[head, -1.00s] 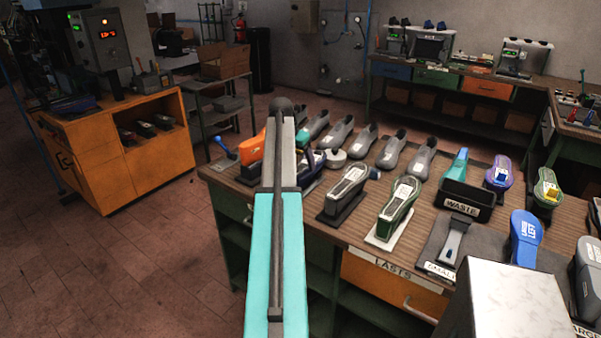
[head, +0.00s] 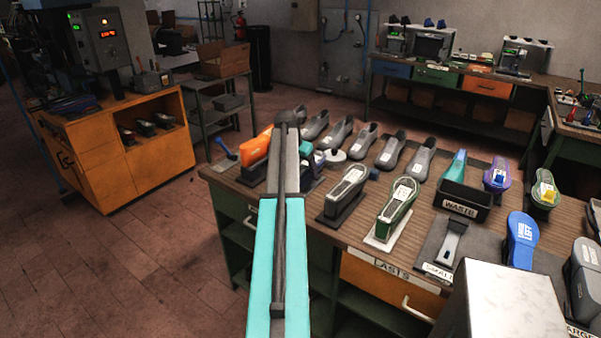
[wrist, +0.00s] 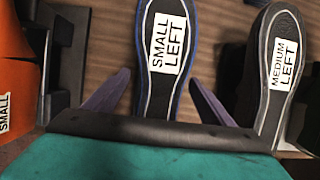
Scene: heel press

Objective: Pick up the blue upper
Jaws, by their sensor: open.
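The blue upper (wrist: 153,100) shows in the wrist view as a dark sole with a blue edge and a white "SMALL LEFT" label. It lies between the two purple fingers of my gripper (wrist: 160,77). The fingers are open, with a gap visible on each side of the sole. The near end of the upper is hidden behind the dark edge of my gripper.
A grey "MEDIUM LEFT" upper (wrist: 281,70) lies to the right, and an orange "SMALL" piece (wrist: 18,85) to the left, both close by. The wooden bench (head: 335,262) also holds grey shoes (head: 391,150), a green-edged last (head: 397,208) and a black waste bin (head: 462,203).

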